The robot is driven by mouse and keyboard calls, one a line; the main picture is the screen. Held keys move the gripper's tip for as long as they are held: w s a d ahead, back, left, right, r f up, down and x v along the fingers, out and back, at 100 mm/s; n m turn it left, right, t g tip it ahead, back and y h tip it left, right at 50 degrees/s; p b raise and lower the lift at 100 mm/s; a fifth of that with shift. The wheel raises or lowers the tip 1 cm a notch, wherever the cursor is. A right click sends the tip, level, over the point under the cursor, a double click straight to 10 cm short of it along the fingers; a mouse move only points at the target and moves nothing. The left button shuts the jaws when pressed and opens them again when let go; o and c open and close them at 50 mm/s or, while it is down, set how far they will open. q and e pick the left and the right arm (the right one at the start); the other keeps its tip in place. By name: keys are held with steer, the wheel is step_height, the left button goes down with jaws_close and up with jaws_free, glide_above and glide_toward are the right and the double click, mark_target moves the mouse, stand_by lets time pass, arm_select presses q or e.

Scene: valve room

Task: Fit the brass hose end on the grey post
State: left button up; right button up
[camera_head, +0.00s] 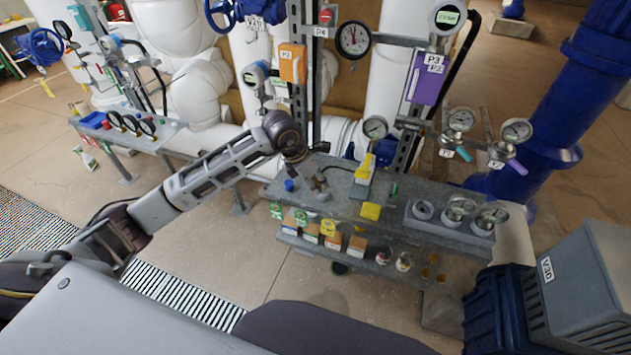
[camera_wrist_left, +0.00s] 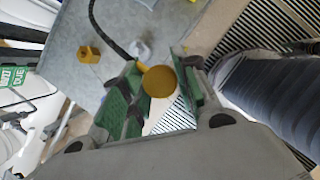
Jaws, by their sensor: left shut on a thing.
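My left gripper (camera_wrist_left: 160,90) is shut on the brass hose end (camera_wrist_left: 159,81), whose round brass face shows between the green finger pads in the left wrist view. A black hose (camera_wrist_left: 97,28) curves down towards the fingers. A small pale grey piece, perhaps the grey post (camera_wrist_left: 141,50), stands on the grey bench just beyond the fingertips, apart from the brass piece in the picture. In the head view the left gripper (camera_head: 296,155) is over the bench's left end, and the hose end cannot be made out there. My right gripper is not in view.
The grey bench (camera_head: 400,205) carries a blue knob (camera_head: 289,185), a yellow block (camera_head: 371,211) and gauges (camera_head: 460,207) at its right. Pipes and a P2 orange box (camera_head: 292,63) stand behind.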

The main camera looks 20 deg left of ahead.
arm_select(q)
steer(key=shift+d+r, duration=0.1)
steer(key=shift+w+d+f+b, duration=0.1)
steer(key=shift+w+f+b, duration=0.3)
steer(key=shift+w, duration=0.75)
steer(key=shift+w+a+f+b, duration=0.15)
steer(key=shift+w+f, duration=0.35)
steer(key=shift+w, duration=0.7)
steer(key=shift+w+d+f+b, duration=0.15)
steer(key=shift+w+f+b, duration=0.25)
steer(key=shift+w, duration=0.75)
steer(key=shift+f+b, duration=0.8)
steer(key=shift+f, duration=0.4)
steer(key=shift+f+b, duration=0.4)
steer(key=shift+b, duration=0.3)
steer(key=shift+f+b, duration=0.9)
steer(key=shift+f, duration=0.1)
stand_by(0.6)
stand_by(0.4)
